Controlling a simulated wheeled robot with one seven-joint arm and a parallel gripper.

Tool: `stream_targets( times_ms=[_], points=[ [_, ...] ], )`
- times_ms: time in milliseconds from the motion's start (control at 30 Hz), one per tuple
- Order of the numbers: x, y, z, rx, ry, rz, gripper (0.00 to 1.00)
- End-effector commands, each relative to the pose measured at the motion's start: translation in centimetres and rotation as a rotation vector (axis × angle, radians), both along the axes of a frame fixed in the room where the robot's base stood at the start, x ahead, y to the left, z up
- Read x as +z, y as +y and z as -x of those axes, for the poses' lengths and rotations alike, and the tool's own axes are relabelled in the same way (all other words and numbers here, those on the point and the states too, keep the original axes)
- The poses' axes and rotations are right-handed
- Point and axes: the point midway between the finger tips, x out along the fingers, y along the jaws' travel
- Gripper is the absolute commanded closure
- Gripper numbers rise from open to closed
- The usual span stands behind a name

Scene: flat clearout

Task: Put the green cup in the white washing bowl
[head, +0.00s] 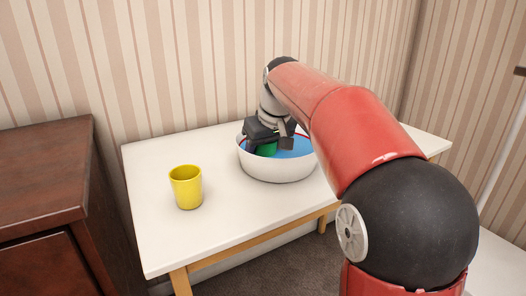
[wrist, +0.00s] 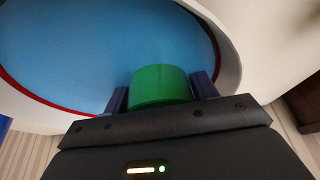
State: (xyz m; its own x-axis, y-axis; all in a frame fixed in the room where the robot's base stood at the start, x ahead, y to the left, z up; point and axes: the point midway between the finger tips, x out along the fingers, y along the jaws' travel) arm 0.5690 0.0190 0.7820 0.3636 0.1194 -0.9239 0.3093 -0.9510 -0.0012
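The white washing bowl (head: 277,170) stands on the white table in the head view. Its pale wall also shows in the wrist view (wrist: 229,60). My gripper (head: 270,146) is low inside the bowl's opening, pointing down. It is shut on the green cup (wrist: 160,84), with a dark finger against each side. In the head view only a small part of the green cup (head: 266,150) shows below the gripper, inside the rim. I cannot tell whether the cup touches anything under it.
A blue surface with a red edge (wrist: 90,50) lies inside the bowl. A yellow cup (head: 186,188) stands upright on the white table (head: 160,240), left of the bowl. The table between them is clear. A dark wooden cabinet (head: 45,170) stands at the left.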

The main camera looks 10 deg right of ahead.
Motion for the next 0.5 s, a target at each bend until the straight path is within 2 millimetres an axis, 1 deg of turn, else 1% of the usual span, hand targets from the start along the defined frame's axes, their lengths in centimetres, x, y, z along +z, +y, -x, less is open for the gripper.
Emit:
stream_targets(
  times_ms=[167, 267, 367, 500],
  points=[
    [0.1, 0.0, 0.0, 0.0, 0.0, 0.0, 0.43],
    [0.6, 0.0, 0.0, 0.0, -0.001, 0.0, 0.43],
    [1.7, -0.2, 0.4, 0.0, -0.004, 0.0, 0.43],
    [4.5, -0.5, 1.4, -0.001, -0.005, 0.0, 0.43]
  ],
)
